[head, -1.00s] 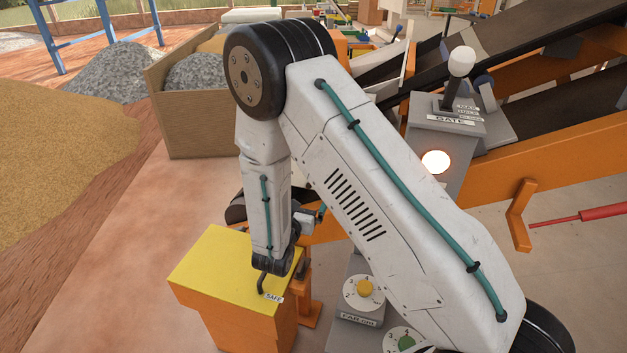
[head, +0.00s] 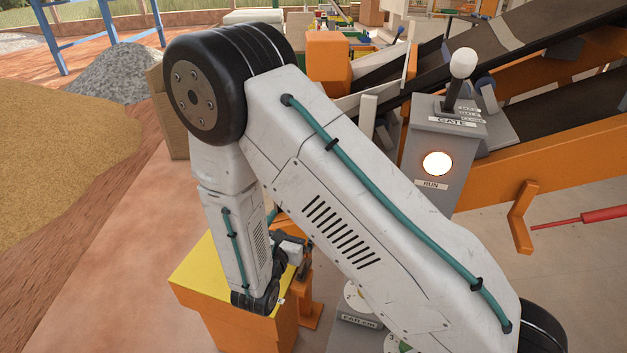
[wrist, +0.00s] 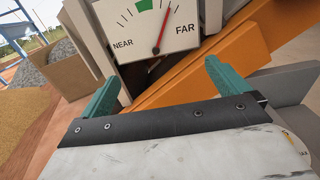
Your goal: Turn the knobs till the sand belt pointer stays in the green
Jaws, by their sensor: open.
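In the wrist view a white gauge (wrist: 140,28) carries the words NEAR and FAR. Its red pointer (wrist: 161,30) leans right of the green band (wrist: 145,4), on the FAR side. My gripper (wrist: 163,72) is open and empty, its teal fingers apart below the gauge face. In the head view a pale dial (head: 353,299) on a grey box labelled FAR cm shows only in part; my arm covers the rest. A green knob (head: 405,348) shows at the bottom edge, also mostly covered. My gripper's fingers are hidden behind my arm in the head view.
A yellow-topped orange box (head: 205,275) stands below my forearm. A grey GATE post (head: 440,155) with a white-topped lever and a lit RUN lamp (head: 437,163) stands right. Dark conveyor belts (head: 560,110) rise behind it. A sand heap (head: 60,130) lies left.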

